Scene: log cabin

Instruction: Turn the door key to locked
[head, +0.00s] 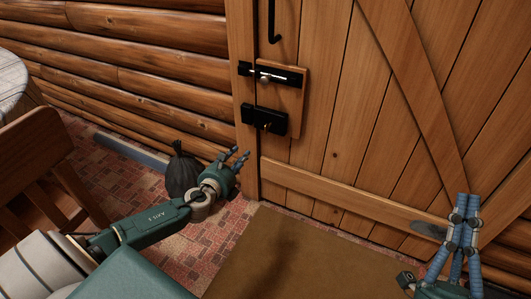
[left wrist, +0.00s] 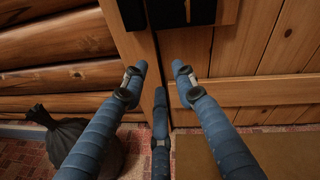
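The wooden door (head: 330,110) is closed in its frame. A black lock box (head: 280,121) sits low on a wooden block near the door's left edge. A small brass-coloured key (head: 267,126) shows at its front; its exact angle is too small to tell. In the left wrist view, the lower part of the black lock (left wrist: 202,12) is at the top edge. My left gripper (head: 240,155) is open and empty, below and left of the lock, apart from it. Its spread fingers (left wrist: 159,70) point toward the door frame. My right gripper (head: 467,198) is before the door's lower right; its finger opening is unclear.
A black sliding bolt (head: 285,76) is above the lock, with a black handle (head: 272,22) higher up. A dark sack (head: 181,173) stands by the log wall, also in the left wrist view (left wrist: 85,150). A brown mat (head: 300,250) lies before the door. Wooden furniture (head: 35,140) is at left.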

